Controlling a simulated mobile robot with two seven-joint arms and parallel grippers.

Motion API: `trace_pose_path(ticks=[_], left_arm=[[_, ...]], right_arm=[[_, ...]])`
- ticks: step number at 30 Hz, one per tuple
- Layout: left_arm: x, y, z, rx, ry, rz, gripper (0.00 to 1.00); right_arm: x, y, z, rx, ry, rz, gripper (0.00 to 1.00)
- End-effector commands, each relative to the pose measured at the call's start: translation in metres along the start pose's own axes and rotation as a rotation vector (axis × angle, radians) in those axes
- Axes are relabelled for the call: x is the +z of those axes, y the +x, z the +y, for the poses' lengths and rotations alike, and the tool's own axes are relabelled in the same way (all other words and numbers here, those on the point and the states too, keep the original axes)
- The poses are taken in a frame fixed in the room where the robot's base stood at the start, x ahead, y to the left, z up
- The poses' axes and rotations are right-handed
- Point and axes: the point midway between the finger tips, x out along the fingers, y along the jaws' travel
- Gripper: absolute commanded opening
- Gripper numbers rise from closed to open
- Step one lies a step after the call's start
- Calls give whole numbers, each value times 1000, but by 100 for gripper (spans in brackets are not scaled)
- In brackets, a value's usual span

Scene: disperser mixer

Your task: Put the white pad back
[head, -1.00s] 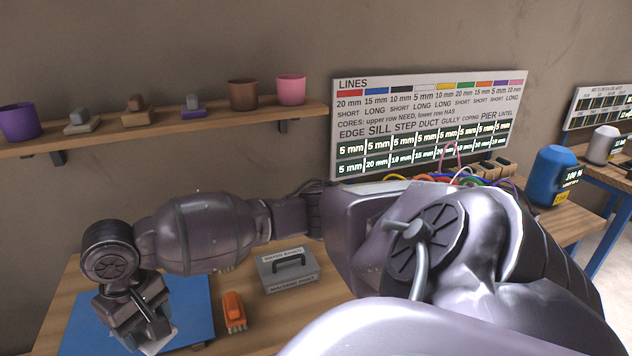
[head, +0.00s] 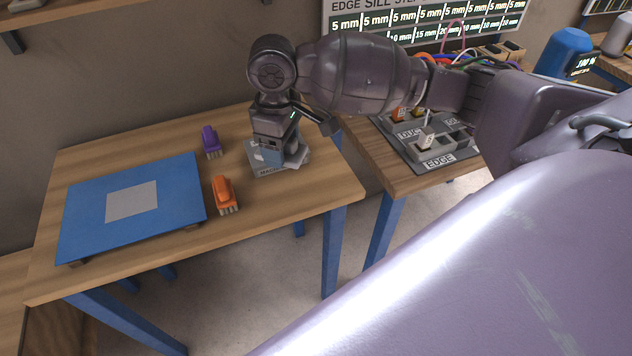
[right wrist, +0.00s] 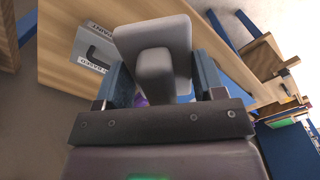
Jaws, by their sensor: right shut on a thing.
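The white pad (right wrist: 175,38) is a pale grey-white block with a raised grip. In the right wrist view it sits between the blue-grey fingers of my right gripper (right wrist: 160,78), which is shut on the grip. In the head view my right gripper (head: 272,152) points down over the grey paint box (head: 266,172) at the right of the table. The pad is hard to tell apart from the box there, and I cannot tell whether they touch. My left gripper is not in view.
The wooden table (head: 290,208) holds a blue board (head: 84,222) with a grey square (head: 132,202), a purple brush (head: 209,140) and an orange brush (head: 224,194). A dark compartment tray (head: 410,150) is on the separate bench at right. A gap divides the tables.

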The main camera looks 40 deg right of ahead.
Motion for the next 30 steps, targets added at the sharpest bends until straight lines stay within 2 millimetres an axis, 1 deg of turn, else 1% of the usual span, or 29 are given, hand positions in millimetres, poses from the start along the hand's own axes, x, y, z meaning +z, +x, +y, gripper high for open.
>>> trace_pose_path(ticks=[1, 10, 20, 30], left_arm=[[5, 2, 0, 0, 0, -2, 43], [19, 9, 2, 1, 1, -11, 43], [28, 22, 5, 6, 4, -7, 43], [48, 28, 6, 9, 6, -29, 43]], right_arm=[[1, 1, 5, 2, -75, 0, 41], [7, -5, 25, 3, -560, 0, 41], [15, -12, 46, 3, -1097, 0, 41], [22, -16, 65, -1, -1653, -2, 41]])
